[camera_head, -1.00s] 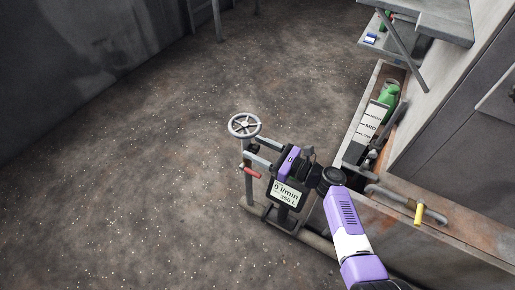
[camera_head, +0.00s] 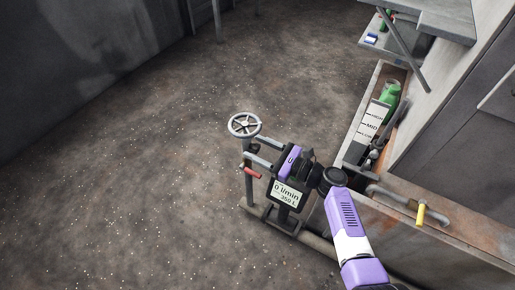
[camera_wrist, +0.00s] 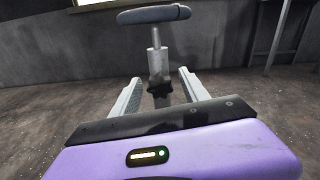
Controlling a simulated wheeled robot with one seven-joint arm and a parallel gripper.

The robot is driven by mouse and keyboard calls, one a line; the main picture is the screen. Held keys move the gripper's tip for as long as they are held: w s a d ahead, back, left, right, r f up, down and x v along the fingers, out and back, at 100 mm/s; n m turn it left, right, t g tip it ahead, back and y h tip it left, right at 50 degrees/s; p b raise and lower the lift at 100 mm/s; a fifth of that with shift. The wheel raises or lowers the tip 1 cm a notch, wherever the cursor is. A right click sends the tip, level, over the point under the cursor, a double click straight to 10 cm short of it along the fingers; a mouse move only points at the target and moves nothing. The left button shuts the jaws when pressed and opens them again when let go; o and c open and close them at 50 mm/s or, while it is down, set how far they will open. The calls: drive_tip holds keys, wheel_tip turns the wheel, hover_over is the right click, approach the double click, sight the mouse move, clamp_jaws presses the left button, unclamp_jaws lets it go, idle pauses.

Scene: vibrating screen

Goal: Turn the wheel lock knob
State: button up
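A grey spoked handwheel (camera_head: 244,125) stands on an upright stem left of my arm. It also shows edge-on at the top of the wrist view (camera_wrist: 153,15). Below it on the stem, a dark star-shaped knob, likely the lock knob (camera_wrist: 159,86), shows in the wrist view. My gripper (camera_head: 252,147) is at the stem below the wheel. In the wrist view my gripper (camera_wrist: 160,80) has its two grey fingers wide apart, left and right of the knob, with visible gaps. How far the knob sits between the fingertips is hard to tell. The knob is not discernible in the head view.
A display reading 0 l/min (camera_head: 286,194) stands just below my gripper. A red handle (camera_head: 252,172) is on the pipework below the wheel. A level gauge (camera_head: 373,125), a green bottle (camera_head: 391,95) and a yellow-handled valve (camera_head: 420,215) are to the right. The floor on the left is clear.

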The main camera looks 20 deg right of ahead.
drive_tip(key=shift+s, duration=0.1)
drive_tip(key=p+v, duration=0.1)
drive_tip(key=v, duration=0.6)
drive_tip(key=shift+s+d+p, duration=0.2)
drive_tip(key=shift+d+p, duration=0.05)
drive_tip(key=shift+p, duration=0.05)
drive_tip(key=shift+a, duration=0.1)
